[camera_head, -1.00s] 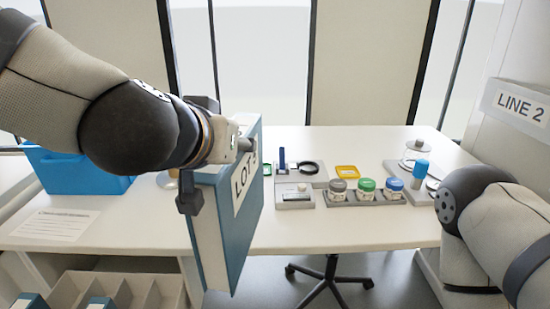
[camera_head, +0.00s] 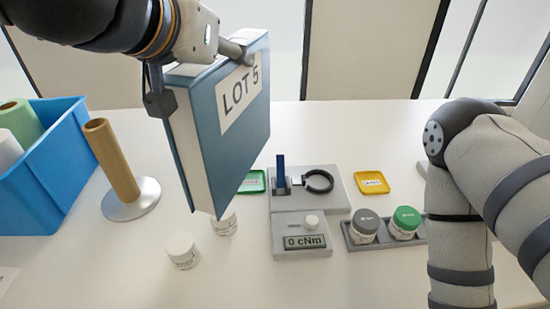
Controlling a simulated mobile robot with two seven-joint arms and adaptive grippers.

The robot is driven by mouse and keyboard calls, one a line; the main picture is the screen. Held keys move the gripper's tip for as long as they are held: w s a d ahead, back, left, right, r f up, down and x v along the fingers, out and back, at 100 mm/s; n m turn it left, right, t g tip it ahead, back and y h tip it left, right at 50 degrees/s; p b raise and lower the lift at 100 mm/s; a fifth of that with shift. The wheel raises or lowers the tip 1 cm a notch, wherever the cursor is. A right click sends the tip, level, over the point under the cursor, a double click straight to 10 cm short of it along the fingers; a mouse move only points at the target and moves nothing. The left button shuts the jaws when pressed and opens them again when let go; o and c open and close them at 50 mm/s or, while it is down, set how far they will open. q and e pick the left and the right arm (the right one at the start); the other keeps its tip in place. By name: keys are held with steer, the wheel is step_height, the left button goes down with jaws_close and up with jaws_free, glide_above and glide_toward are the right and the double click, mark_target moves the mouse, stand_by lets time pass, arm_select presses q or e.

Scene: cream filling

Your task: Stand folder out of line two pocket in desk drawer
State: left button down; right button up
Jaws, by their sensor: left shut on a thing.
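A blue folder (camera_head: 220,125) with pale page edges and a white label reading "LOT 5" hangs upright, slightly tilted, above the white desk in the upper left of the head view. My left gripper (camera_head: 204,75) is shut on the upper part of the folder, with a finger at each side. The folder's lower corner is in front of the small jars on the desk; I cannot tell the exact height. My right arm (camera_head: 480,170) shows at the right, but its gripper is out of view. The desk drawer and its pockets are out of view.
A blue bin (camera_head: 50,180) with rolls and a brown post on a round base (camera_head: 130,200) stand left. White jars (camera_head: 182,250), a torque meter (camera_head: 302,240), a yellow tray (camera_head: 372,183), a green tray (camera_head: 253,182) and lidded jars (camera_head: 405,222) are on the desk (camera_head: 370,125).

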arm_select(q)
steer(key=shift+w, duration=0.3)
steer(key=shift+w+a+f, duration=0.1)
steer(key=shift+w+a, duration=0.05)
steer(key=shift+w, duration=0.1)
steer(key=w+a+f+b, duration=0.1)
steer(key=w+a+f, duration=0.5)
steer(key=w+f, duration=0.5)
steer(key=shift+w+a+f+b, duration=0.2)
steer(key=shift+f+b, duration=0.2)
steer(key=shift+f, duration=0.4)
arm_select(e)
steer(key=shift+s+f+g, duration=0.5)
steer(key=shift+s+f, duration=0.65)
arm_select(q)
steer(key=shift+f, duration=0.15)
steer(key=c, duration=0.9)
jaws_free()
steer(key=shift+c, duration=0.2)
